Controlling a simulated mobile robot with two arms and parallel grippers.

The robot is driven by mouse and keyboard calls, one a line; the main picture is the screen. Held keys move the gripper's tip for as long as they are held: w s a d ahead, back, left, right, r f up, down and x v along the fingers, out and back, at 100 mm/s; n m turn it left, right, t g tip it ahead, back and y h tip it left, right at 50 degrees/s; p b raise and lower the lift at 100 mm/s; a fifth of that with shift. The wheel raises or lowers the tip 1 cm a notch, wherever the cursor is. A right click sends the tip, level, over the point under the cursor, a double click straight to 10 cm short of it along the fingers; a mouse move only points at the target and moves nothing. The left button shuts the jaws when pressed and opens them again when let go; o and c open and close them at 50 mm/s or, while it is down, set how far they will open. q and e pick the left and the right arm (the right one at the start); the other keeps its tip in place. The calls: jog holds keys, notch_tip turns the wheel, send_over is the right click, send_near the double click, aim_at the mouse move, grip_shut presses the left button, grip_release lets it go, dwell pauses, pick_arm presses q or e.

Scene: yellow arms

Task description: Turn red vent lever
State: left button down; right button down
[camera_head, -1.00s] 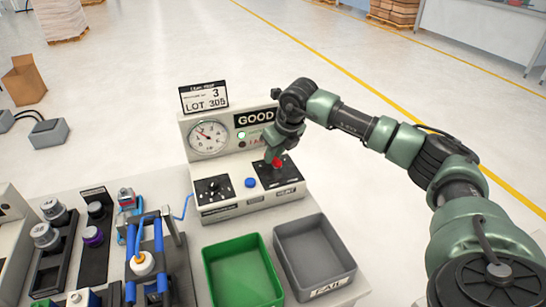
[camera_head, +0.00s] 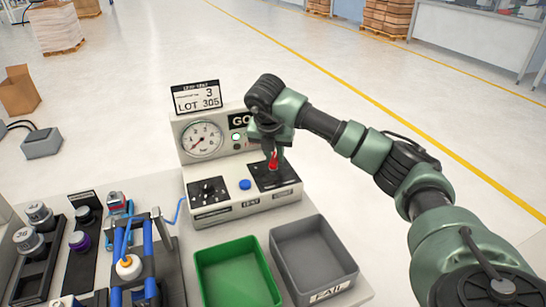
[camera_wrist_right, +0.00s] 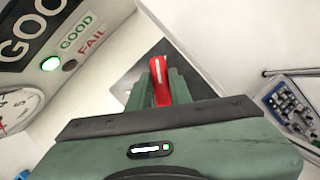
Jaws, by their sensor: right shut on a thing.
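The red vent lever (camera_head: 273,160) stands on a black plate (camera_head: 265,179) at the right of the test box. In the right wrist view the red lever (camera_wrist_right: 161,80) shows between the fingers. My right gripper (camera_head: 274,152) comes down from above and is shut on the lever; its fingers also show in the right wrist view (camera_wrist_right: 160,88). The lever's lower part is partly hidden by the fingers. The box's gauge (camera_head: 202,139) has its needle at the lower left. A green lamp (camera_wrist_right: 50,63) beside GOOD is lit. My left gripper is not in view.
A blue button (camera_head: 245,184) and a black panel with a knob (camera_head: 208,191) sit left of the lever. A green tray (camera_head: 205,283) and a grey FAIL tray (camera_head: 345,262) stand in front. A fixture with blue rails (camera_head: 148,245) is at the left.

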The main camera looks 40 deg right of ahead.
jog(key=shift+d+r+m+g+h, duration=0.15)
jog(key=shift+m+g+h, duration=0.2)
jog(key=shift+m, duration=0.75)
jog(key=shift+s, duration=0.1)
jog(key=c, duration=1.3)
grip_release()
jog(key=b+v, duration=0.1)
jog(key=v, duration=0.6)
jog(key=shift+s+r, duration=0.1)
jog(key=shift+r, duration=0.2)
